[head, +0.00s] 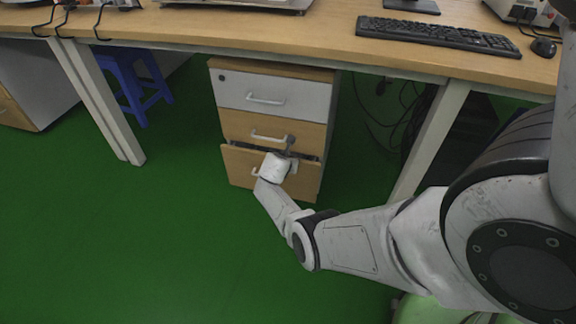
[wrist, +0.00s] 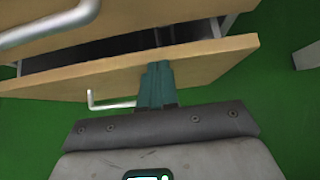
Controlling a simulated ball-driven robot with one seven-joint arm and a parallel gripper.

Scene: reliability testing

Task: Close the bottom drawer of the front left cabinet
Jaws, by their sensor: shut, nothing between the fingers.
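The cabinet (head: 265,75) stands under the desk with a white top drawer (head: 270,97) and wooden drawers below. Its bottom drawer (head: 240,165) is pulled out a little, with a dark gap above its front. In the wrist view the bottom drawer front (wrist: 215,57) shows its top edge and the dark opening (wrist: 110,47) behind it. My gripper (wrist: 158,72) is shut and empty, with its fingers at the drawer front, beside the drawer's metal handle (wrist: 105,105). In the head view my gripper (head: 289,142) is partly hidden by my wrist. I cannot tell whether the fingers touch the wood.
The desk (head: 230,30) overhangs the cabinet, with a keyboard (head: 438,35) and mouse (head: 543,47) on top. White desk legs (head: 100,105) stand to either side. A blue stool (head: 133,80) is at the left, and cables hang at the right. The green floor (head: 130,240) in front is clear.

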